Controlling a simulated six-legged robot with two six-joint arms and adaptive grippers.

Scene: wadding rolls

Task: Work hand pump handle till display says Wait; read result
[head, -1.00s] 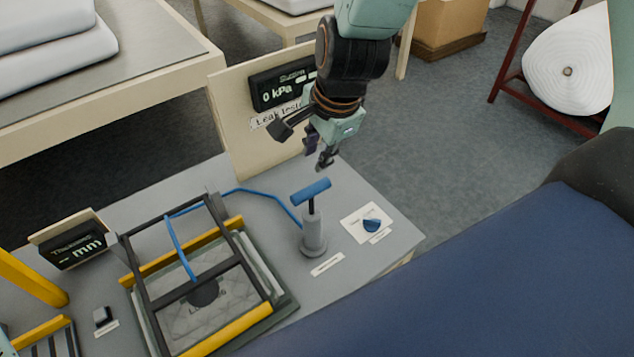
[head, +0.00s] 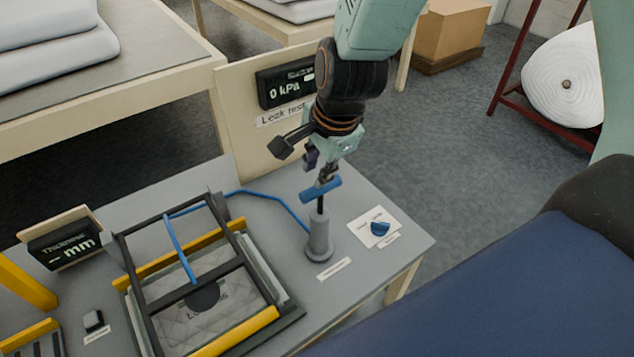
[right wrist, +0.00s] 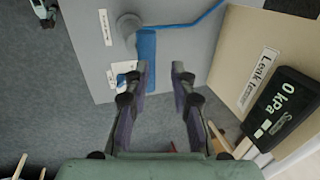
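The hand pump (head: 319,240) stands upright near the front right of the grey table, with its blue T-handle (head: 322,190) on a dark rod. The handle also shows in the right wrist view (right wrist: 147,45). My right gripper (head: 326,176) is over the handle, fingers pointing down; in the wrist view it is open, with the handle by its left fingertip and nothing clearly gripped. Whether it touches the handle I cannot tell. The leak test display (head: 285,88) reads "0 kPa"; its smaller text is unreadable and my arm partly covers it. My left gripper is out of view.
A blue hose (head: 262,193) runs from the pump to a dark clamp frame (head: 155,270) over a quilted sample. A blue knob (head: 380,229) on a white card is right of the pump. A thickness display (head: 65,246) reads "- mm".

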